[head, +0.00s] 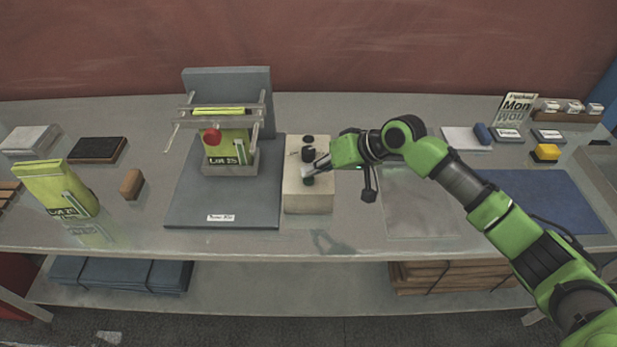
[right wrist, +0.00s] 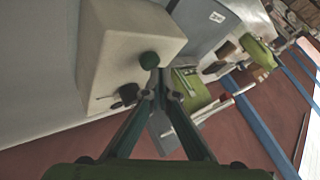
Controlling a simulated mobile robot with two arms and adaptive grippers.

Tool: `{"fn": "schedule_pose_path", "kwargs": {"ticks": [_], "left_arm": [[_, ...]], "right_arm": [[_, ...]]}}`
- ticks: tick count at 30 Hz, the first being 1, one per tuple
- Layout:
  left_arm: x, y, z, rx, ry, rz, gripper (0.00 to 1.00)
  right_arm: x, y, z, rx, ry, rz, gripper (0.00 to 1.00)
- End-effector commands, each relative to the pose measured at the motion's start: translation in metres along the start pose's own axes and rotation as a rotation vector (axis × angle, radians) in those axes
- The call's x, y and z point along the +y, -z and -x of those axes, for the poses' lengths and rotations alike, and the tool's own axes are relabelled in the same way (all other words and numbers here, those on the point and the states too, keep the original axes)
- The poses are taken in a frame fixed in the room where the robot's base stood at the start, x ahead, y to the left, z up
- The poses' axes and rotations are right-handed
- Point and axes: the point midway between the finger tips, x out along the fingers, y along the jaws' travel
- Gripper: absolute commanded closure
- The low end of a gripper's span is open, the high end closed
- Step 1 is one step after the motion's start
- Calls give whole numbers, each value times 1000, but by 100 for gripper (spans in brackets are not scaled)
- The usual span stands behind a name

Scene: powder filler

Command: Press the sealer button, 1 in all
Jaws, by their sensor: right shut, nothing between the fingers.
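The sealer (head: 180,208) is a grey-blue base with a back plate and clear bars, and a green pouch (head: 234,150) stands upright in it. A red knob (head: 212,136) shows in front of the pouch. A cream box (head: 307,203) stands right beside the base, with dark knobs on top. My left gripper is not in view.
Another green pouch (head: 57,190) stands at the left, near a brown block (head: 132,183) and a dark pad (head: 97,150). A grey mat (head: 415,215) and a blue mat (head: 545,200) lie at the right. A yellow-topped block (head: 545,152) stands behind.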

Motion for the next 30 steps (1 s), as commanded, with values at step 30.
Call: {"fn": "schedule_pose_path", "kwargs": {"ticks": [30], "left_arm": [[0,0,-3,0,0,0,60]], "right_arm": [[5,-6,-8,-1,0,1,100]]}}
